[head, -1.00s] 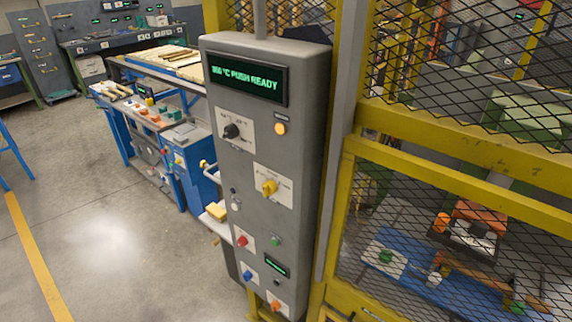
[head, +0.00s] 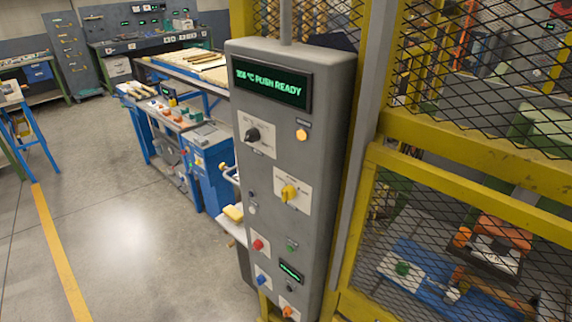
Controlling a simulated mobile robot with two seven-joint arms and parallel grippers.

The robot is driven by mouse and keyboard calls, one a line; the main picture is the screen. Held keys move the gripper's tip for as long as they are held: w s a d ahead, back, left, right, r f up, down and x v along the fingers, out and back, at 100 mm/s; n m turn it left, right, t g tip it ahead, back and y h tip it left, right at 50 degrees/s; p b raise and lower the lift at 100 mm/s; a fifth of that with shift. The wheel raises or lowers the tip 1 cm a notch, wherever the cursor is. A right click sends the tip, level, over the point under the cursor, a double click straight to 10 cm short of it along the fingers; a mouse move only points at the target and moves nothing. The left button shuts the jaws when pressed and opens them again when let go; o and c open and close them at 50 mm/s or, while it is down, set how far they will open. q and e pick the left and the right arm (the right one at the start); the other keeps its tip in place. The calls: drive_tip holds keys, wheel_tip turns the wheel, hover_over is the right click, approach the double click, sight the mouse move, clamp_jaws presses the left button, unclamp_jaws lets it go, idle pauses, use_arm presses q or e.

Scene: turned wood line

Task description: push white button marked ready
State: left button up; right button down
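A tall grey control panel (head: 310,150) stands in the middle of the head view. Its display (head: 270,84) shows green text that ends in "PUSH READY"; the first digits are hard to read. A small white button (head: 252,210) sits at the panel's left edge, below a small dark control (head: 250,195). Its label is too small to read. Neither of my grippers is in view, and nothing touches the panel.
The panel also carries a black knob (head: 253,134), a yellow knob (head: 289,193), a lit amber lamp (head: 301,135) and red, green, blue and orange buttons. A yellow mesh fence (head: 470,190) stands at right. Workbenches stand behind; floor (head: 130,230) at left is clear.

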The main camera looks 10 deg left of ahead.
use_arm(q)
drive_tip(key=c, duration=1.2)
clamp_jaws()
